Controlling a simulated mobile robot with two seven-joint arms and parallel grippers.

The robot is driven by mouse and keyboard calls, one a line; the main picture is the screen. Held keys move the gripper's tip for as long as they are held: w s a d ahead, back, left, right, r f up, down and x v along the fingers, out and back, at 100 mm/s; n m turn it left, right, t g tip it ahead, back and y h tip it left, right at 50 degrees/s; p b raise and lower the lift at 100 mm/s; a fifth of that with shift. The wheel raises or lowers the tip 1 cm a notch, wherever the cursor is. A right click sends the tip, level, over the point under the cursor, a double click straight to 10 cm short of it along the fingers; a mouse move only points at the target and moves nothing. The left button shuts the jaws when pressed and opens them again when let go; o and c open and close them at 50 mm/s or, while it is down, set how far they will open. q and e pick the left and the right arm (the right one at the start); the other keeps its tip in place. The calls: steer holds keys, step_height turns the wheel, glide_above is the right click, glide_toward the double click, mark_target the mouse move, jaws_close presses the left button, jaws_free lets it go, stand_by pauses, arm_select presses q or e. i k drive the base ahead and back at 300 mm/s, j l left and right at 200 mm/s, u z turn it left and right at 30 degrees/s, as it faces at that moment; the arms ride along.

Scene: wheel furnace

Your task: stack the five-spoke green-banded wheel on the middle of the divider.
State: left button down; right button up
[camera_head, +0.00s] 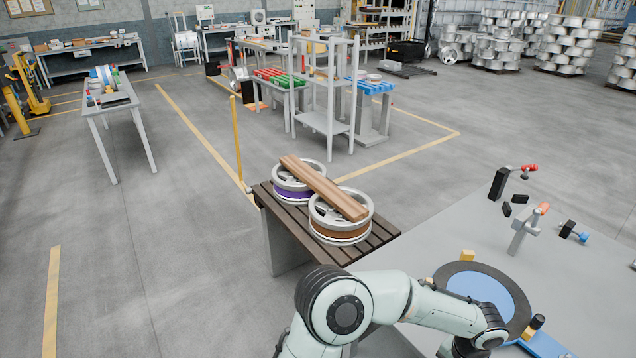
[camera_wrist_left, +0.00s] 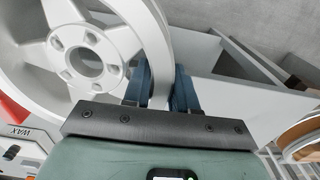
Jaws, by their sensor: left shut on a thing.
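In the left wrist view, my left gripper (camera_wrist_left: 162,84) is shut on the rim of a pale grey spoked wheel (camera_wrist_left: 88,62) that fills the upper left. Its hub has several bolt holes; no green band shows on the visible part. The divider, a pair of brown wooden boards (camera_head: 322,186), lies across a purple-banded wheel (camera_head: 293,194) and a brown-banded wheel (camera_head: 341,232) in the head view. The top of the boards is bare. My right gripper is in neither view.
The two wheels lie flat on a dark slatted stand (camera_head: 282,215). To its right, a grey worktop (camera_head: 430,243) bears a round blue-centred pad (camera_head: 482,291) and small clamp-like fixtures (camera_head: 525,225). A yellow post (camera_head: 237,140) stands behind the slatted stand. Open floor lies left.

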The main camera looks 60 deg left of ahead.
mark_target(319, 180)
steer(key=j, duration=0.75)
steer(key=j+z, duration=0.15)
steer(key=j, duration=0.65)
steer(key=k+j, duration=0.15)
steer(key=j, duration=0.6)
steer(key=j+z, duration=0.1)
steer(key=j, duration=0.7)
steer(key=k+j, duration=0.15)
steer(key=j, duration=0.6)
steer(key=z, duration=0.05)
